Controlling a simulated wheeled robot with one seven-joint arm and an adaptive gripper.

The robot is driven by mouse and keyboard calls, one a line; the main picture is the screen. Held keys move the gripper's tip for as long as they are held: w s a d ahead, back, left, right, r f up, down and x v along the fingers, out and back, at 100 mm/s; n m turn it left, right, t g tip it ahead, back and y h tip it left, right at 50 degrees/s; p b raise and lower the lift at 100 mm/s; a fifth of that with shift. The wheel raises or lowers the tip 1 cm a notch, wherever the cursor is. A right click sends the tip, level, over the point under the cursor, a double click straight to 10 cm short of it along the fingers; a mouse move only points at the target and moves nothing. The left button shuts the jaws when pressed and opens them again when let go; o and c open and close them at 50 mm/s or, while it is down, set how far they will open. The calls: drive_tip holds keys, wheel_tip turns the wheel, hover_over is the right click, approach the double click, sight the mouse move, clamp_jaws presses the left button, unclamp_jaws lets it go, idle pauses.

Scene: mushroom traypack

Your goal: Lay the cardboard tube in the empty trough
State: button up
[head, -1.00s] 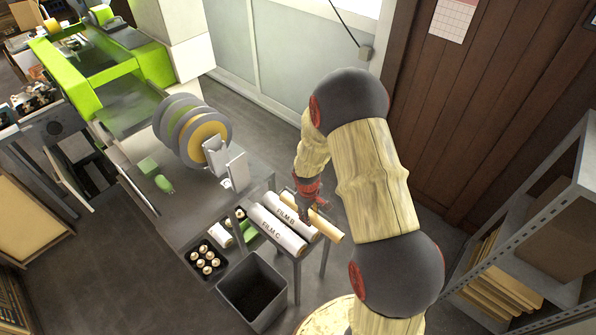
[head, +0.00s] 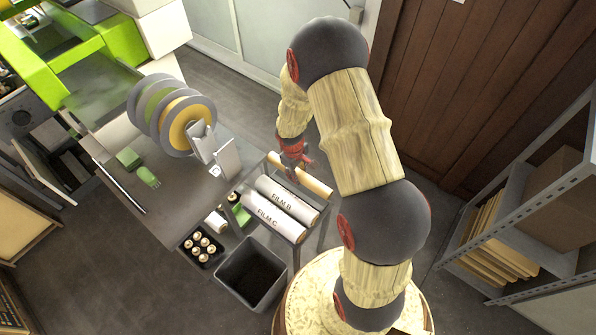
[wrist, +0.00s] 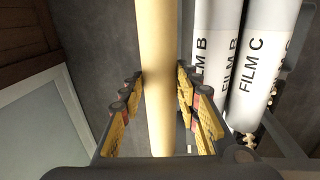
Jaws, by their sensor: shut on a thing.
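The cardboard tube (head: 315,185) is a plain tan cylinder. My gripper (head: 291,163) is shut on it, with one finger on each side. In the wrist view, the tube (wrist: 155,60) runs lengthwise between the yellow-padded fingers of my gripper (wrist: 160,95). The tube lies beyond the white FILM B roll (head: 288,200), apart from it and about parallel. The FILM C roll (head: 272,218) lies on the near side of FILM B. Both rolls rest in the rack at the table's end. I cannot make out the empty trough; the rolls, tube and gripper cover much of the rack.
The grey table (head: 175,205) carries reels (head: 178,120) and green blocks. Metal shelving (head: 535,200) stands at right.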

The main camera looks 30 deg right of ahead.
drive_tip(key=shift+f+b, duration=3.2)
drive_tip(key=shift+f, duration=1.05)
drive_tip(key=shift+f+b, duration=0.35)
drive_tip(key=shift+f, duration=0.05)
drive_tip(key=o, duration=1.2)
drive_tip(key=r, duration=0.4)
drive_tip(key=a+r, duration=0.1)
drive_tip(key=r, duration=0.7)
drive_tip(key=shift+s+a, duration=0.3)
drive_tip(key=shift+a, duration=0.05)
